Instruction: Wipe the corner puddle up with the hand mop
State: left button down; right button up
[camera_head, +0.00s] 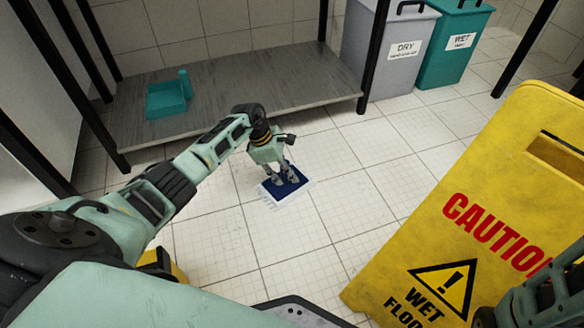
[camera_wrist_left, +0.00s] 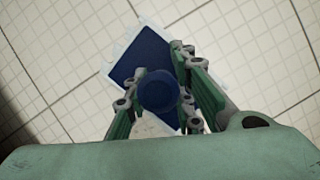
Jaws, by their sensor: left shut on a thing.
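The hand mop (camera_head: 270,192) is a flat dark blue pad with a pale border, lying on or just above the tiled floor in the head view. In the left wrist view its blue pad (camera_wrist_left: 142,54) and round dark blue handle (camera_wrist_left: 158,90) show. My left gripper (camera_head: 284,177) points down over the pad, its fingers on both sides of the handle, shut on it. It also shows in the left wrist view (camera_wrist_left: 160,82). I cannot make out a puddle in either view; the pad and gripper hide the floor beneath. My right gripper is out of view; only part of that arm shows at lower right.
A yellow caution sign (camera_head: 440,215) stands large at the right. A grey low shelf (camera_head: 230,95) with black posts bears a teal dustpan-like item (camera_head: 166,99). A grey DRY bin (camera_head: 382,50) and teal WET bin (camera_head: 449,45) stand behind. Tiles right of the mop are clear.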

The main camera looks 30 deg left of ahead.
pick_arm(q)
jog(key=shift+s+a+f+p, duration=0.1)
jog(key=shift+s+a+p, duration=0.65)
jog(key=shift+s+a, duration=1.05)
jog(key=shift+s+d+f, duration=0.1)
jog(key=shift+w+d+f+b, duration=0.1)
jog(key=shift+w+d+b, duration=0.45)
jog(key=shift+b, duration=0.15)
jog(key=shift+w+d+b, duration=0.8)
jog(key=shift+w+d, duration=0.15)
jog(key=shift+w, duration=0.1)
jog(key=shift+w+d+b, duration=1.05)
jog(key=shift+w+b, duration=0.1)
jog(key=shift+w+d+r, duration=0.2)
jog(key=shift+w+d, duration=0.2)
jog(key=shift+w, duration=0.05)
notch_tip(320, 180, up, 6)
jog(key=p, duration=0.4)
